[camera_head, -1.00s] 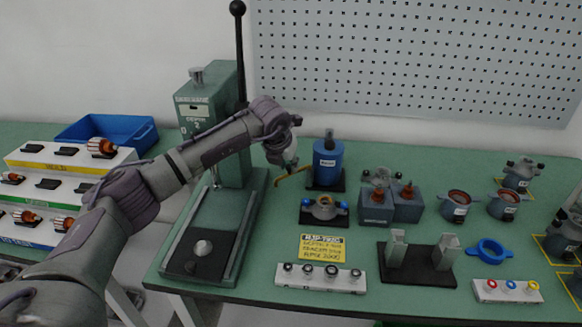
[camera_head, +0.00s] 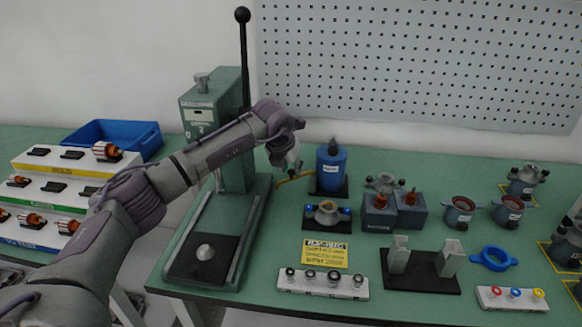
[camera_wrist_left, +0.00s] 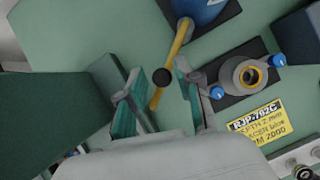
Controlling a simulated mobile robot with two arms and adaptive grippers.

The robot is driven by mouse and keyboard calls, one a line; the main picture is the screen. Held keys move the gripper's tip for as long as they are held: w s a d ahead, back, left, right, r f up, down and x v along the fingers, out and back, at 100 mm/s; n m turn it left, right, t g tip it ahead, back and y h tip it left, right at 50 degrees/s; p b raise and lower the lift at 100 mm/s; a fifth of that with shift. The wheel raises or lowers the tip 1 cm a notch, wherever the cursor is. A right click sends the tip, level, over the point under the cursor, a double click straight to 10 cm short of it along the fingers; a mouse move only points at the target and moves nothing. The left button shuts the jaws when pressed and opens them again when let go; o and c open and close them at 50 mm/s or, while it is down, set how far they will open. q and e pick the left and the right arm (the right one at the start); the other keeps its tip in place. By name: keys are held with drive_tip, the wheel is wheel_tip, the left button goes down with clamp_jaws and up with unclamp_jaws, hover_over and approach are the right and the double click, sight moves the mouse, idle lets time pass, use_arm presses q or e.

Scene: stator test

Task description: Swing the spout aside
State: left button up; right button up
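The spout is a thin yellow tube (camera_head: 293,180) that reaches left from the blue canister (camera_head: 331,170) at the middle of the bench. In the left wrist view the spout (camera_wrist_left: 176,48) runs down from the canister (camera_wrist_left: 206,8) and has a dark round knob in front of it. My left gripper (camera_head: 293,168) is at the spout, left of the canister. In the wrist view my left gripper (camera_wrist_left: 162,105) is open, with its fingers apart on both sides of the spout's free end. Contact is not clear. My right gripper is not in view.
A green press (camera_head: 222,130) stands behind and left of the gripper. A small fixture with blue knobs (camera_head: 327,212) and a yellow label plate (camera_head: 325,250) lie in front of the canister. Grey boxes (camera_head: 393,213) stand to its right.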

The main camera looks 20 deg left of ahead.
use_arm(q)
drive_tip(key=shift+a+r, duration=0.3)
drive_tip(key=shift+s+r+p, duration=0.1)
drive_tip(key=shift+r+p, duration=0.5)
drive_tip(key=shift+r, duration=0.15)
drive_tip(key=p+v, duration=0.1)
drive_tip(key=v, duration=0.3)
drive_tip(key=shift+s+a+f+p, duration=0.1)
drive_tip(key=shift+s+f+p, duration=0.1)
drive_tip(key=shift+p, duration=0.2)
drive_tip(key=shift+f, duration=0.1)
